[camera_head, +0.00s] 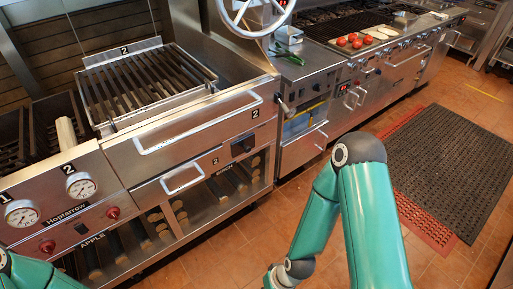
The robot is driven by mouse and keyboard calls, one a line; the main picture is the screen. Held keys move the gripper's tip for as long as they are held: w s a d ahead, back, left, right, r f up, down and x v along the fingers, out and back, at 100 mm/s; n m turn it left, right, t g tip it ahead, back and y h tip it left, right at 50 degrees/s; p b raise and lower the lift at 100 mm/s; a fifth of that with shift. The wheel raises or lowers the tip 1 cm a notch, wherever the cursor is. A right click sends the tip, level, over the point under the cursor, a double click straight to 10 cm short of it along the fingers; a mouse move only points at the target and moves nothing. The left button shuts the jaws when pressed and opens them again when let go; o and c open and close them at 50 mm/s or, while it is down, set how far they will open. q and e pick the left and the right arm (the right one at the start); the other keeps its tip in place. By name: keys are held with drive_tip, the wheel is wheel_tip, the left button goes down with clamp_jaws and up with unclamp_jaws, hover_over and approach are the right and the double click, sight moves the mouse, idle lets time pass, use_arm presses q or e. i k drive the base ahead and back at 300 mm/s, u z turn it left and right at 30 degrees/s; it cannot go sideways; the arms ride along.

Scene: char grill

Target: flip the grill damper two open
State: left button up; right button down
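The steel char grill (200,125) fills the left half of the head view. Its section two carries several "2" labels, a raised slatted grate (145,85) and a wide front panel with a long handle frame (195,122). Below are a smaller handle frame (182,178) and a dark rectangular fitting (243,146) near a "2" label. I cannot tell for sure which part is damper two or how it is set. My green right arm bends at the lower middle, in front of the grill; its gripper is out of frame. Only a bit of my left arm shows at lower left.
Gauges (80,185) and red knobs (112,213) sit on the left panel. Wood logs (165,225) lie on the shelf below. A spoked wheel (250,12) hangs above the counter. A dark floor mat (450,165) lies at right. Tiled floor is open between.

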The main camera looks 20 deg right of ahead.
sight(247, 143)
drive_tip(key=z, duration=0.3)
drive_tip(key=i, duration=1.1)
drive_tip(key=u, duration=0.15)
